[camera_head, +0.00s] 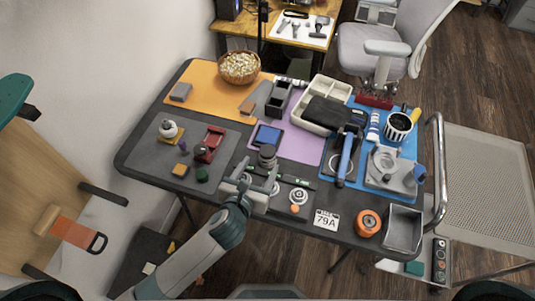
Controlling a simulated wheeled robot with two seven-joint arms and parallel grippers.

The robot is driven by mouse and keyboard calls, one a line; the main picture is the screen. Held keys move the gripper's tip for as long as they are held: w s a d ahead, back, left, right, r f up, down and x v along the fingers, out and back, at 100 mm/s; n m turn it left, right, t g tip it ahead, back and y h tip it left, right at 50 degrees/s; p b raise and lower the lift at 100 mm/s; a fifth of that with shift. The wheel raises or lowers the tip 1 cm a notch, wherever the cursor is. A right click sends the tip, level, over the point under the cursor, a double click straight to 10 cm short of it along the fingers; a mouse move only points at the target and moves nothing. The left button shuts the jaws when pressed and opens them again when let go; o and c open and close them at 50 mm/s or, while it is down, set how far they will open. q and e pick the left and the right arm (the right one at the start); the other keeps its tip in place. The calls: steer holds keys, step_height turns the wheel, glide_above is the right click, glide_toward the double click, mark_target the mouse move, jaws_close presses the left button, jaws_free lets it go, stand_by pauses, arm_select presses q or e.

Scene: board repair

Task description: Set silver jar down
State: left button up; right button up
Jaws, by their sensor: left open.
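The silver jar (267,155) is a small grey, round-topped object. It stands near the middle of the dark table, beside the lower edge of the purple mat (303,140). My left gripper (259,173) comes in from the lower left and is open, with its fingers by the jar's lower part. The fingers partly hide the jar's base, and I cannot tell whether they touch it. My right gripper is not in view.
Left of the jar lie a red vise-like tool (210,144) and a green piece (202,174). A blue-screened device (268,135) lies just behind it. The table's front edge is close.

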mark_target(266, 153)
arm_select(q)
steer(key=shift+x, duration=2)
steer(key=shift+w, duration=0.1)
steer(key=shift+w+d+f+p, duration=0.15)
steer(key=shift+w+p, duration=0.3)
steer(key=shift+p+x, duration=0.4)
steer(key=shift+x, duration=1.65)
steer(key=shift+f, duration=0.1)
steer(key=shift+s, duration=0.1)
steer(key=c, duration=1.3)
